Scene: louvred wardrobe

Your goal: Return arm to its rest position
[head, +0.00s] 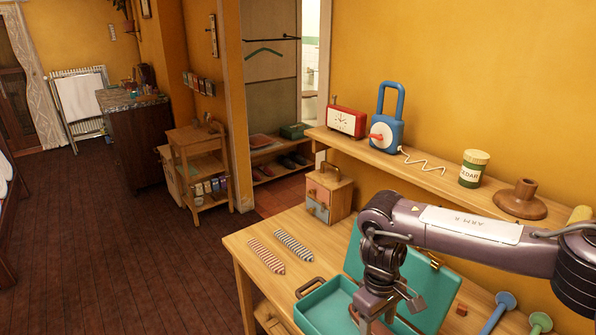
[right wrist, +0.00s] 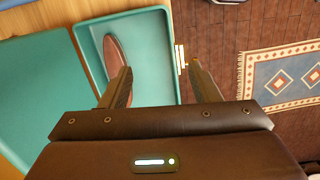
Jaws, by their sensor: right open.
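My right arm (head: 450,235) comes in from the right of the head view and reaches over the table. My right gripper (head: 375,318) points down over the open teal case (head: 330,305); its fingertips are cut off or hidden at the bottom edge there. In the right wrist view my right gripper (right wrist: 160,80) is open, its two fingers well apart with nothing between them. The teal case (right wrist: 155,20) lies below it, with a brown oval thing (right wrist: 115,60) inside. My left gripper is in neither view.
The shelf (head: 440,172) behind carries a red clock (head: 346,122), a blue padlock-shaped thing (head: 388,120) and a jar (head: 472,170). Open floor (head: 110,240) lies left.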

